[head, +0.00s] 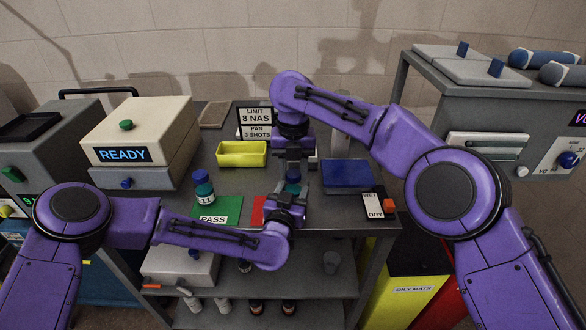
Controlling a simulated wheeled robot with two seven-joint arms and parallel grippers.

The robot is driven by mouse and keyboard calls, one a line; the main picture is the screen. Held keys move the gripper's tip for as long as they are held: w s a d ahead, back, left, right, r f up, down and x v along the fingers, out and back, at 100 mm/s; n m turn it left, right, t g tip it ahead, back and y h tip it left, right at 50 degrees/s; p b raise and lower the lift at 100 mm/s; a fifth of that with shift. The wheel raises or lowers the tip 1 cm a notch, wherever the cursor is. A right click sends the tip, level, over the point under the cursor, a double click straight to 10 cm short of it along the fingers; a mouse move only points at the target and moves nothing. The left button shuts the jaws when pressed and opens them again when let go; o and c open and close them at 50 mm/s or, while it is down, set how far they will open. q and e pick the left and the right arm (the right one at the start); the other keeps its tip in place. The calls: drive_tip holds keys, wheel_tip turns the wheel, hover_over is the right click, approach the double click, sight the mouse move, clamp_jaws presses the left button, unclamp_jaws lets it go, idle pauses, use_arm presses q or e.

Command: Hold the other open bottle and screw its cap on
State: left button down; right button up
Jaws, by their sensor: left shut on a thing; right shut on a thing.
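A teal bottle (293,188) stands at the front middle of the bench, mostly hidden between my two grippers. My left gripper (291,198) comes in low from the left and is shut on the bottle's body. My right gripper (293,169) points straight down over the bottle's top and is shut. Its fingers hide what they hold, which by its place is the cap; I cannot tell how the cap sits on the neck. Another teal bottle (204,190), with a blue cap and a label reading 11, stands upright on the green PASS mat (228,213).
A red mat (258,209) lies partly behind my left gripper. A blue box (347,174) and a WET/DRY panel (373,205) are to the right. The READY machine (142,133) stands left.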

drive_tip(key=m, duration=1)
drive_tip(key=shift+m, duration=0.3)
drive_tip(key=m, duration=0.9)
drive_tip(key=shift+m, duration=0.4)
drive_tip(key=m, duration=1.6)
